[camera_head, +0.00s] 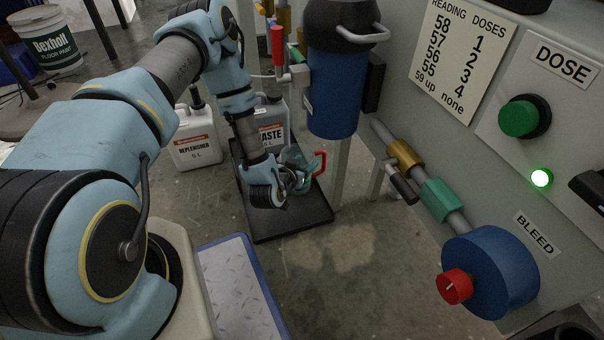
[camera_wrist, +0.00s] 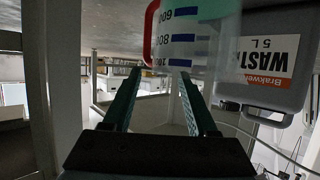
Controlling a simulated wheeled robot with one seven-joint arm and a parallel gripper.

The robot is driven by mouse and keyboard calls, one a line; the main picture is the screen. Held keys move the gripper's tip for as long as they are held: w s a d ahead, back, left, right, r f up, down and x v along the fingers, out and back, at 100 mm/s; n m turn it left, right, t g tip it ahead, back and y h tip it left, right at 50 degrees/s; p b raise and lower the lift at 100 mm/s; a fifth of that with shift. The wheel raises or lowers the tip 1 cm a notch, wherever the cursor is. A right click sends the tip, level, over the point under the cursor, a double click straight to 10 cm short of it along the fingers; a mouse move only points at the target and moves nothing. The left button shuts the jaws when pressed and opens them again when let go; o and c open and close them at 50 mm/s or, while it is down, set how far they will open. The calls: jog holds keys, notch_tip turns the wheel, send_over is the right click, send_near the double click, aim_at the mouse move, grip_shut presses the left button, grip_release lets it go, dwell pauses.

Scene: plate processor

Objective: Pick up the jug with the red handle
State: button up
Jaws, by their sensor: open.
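The jug (camera_head: 298,163) is clear, with a red handle (camera_head: 320,163) on its right side in the head view. It stands in front of the waste container, partly hidden by my gripper (camera_head: 287,181). In the wrist view the jug (camera_wrist: 192,45) shows blue scale marks and appears upside down, with its red handle (camera_wrist: 149,35) at its left edge. My gripper (camera_wrist: 160,74) is open, its two green fingers reaching toward the jug. The left fingertip lies near the handle and the right one overlaps the jug's body. I cannot tell whether either touches.
A grey WASTE container (camera_head: 272,118) stands behind the jug and fills the right of the wrist view (camera_wrist: 268,85). A black tray (camera_head: 290,222) lies beneath. A white REPLENISHER container (camera_head: 196,140) is left. A blue cylinder (camera_head: 333,95) and pipes are close right.

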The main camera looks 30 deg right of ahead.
jog(key=b+x, duration=0.2)
jog(key=x, duration=0.2)
jog(key=shift+w+d+f, duration=0.2)
jog(key=shift+d+f, duration=0.05)
jog(key=shift+f, duration=0.05)
grip_shut()
jog(key=shift+r, duration=0.1)
dwell(1.0)
